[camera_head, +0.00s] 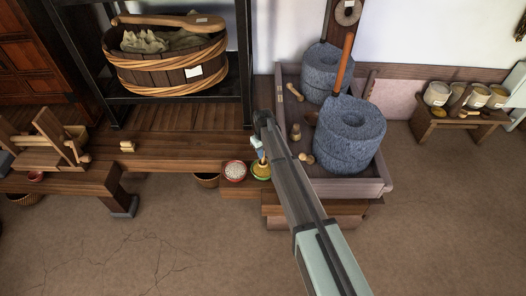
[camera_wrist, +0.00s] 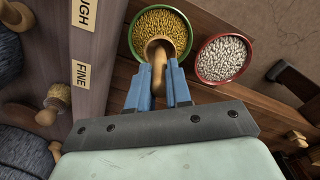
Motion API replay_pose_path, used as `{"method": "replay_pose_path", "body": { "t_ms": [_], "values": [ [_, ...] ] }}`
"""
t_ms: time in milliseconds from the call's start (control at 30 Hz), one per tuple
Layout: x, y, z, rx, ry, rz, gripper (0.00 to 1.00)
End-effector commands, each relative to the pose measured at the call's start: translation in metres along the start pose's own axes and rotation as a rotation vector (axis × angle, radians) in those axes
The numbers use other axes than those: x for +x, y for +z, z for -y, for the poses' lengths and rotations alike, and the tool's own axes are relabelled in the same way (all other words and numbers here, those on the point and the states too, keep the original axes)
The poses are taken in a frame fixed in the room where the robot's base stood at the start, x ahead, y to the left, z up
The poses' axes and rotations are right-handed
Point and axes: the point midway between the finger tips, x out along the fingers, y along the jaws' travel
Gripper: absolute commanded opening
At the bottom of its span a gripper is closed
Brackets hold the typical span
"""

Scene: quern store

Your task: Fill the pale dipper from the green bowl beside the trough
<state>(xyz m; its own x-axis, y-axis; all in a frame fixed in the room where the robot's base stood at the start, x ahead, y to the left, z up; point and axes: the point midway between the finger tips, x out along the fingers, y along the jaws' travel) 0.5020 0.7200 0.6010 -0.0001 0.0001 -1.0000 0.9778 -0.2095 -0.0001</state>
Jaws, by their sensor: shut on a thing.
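The green bowl (camera_wrist: 181,22) holds yellow grain and shows at the top of the wrist view. In the head view the green bowl (camera_head: 262,178) stands on a low wooden step beside the stone-coloured trough (camera_head: 374,189). My gripper (camera_wrist: 169,72) is shut on the handle of the pale wooden dipper (camera_wrist: 158,72). The dipper's round cup overlaps the bowl's near part in the wrist view. I cannot tell whether the cup touches the grain or how much it holds. In the head view my gripper (camera_head: 259,150) is just above the bowl, and the dipper is mostly hidden.
A red bowl of white grain (camera_wrist: 222,60) stands close beside the green bowl. The trough holds grey stone querns (camera_head: 350,125) and small wooden tools (camera_head: 295,92). Its rim has a label reading FINE (camera_wrist: 81,74). A basket (camera_head: 206,181) sits left of the bowls.

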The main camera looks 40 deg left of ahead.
Motion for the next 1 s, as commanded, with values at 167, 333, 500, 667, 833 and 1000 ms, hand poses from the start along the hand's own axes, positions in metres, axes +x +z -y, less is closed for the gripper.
{"method": "replay_pose_path", "body": {
  "t_ms": [167,333,500,667,833,1000],
  "values": [
    [0.011,0.000,0.000,-0.001,0.000,0.001,0.00],
    [0.021,0.000,0.000,-0.001,0.000,0.001,0.00],
    [0.033,0.000,0.000,-0.001,0.000,0.000,0.00],
    [0.043,0.000,0.000,-0.002,0.000,0.001,0.00],
    [0.053,-0.001,0.000,-0.002,0.000,0.000,0.00],
    [0.060,0.000,0.000,-0.002,0.000,0.000,0.00]
  ]
}}
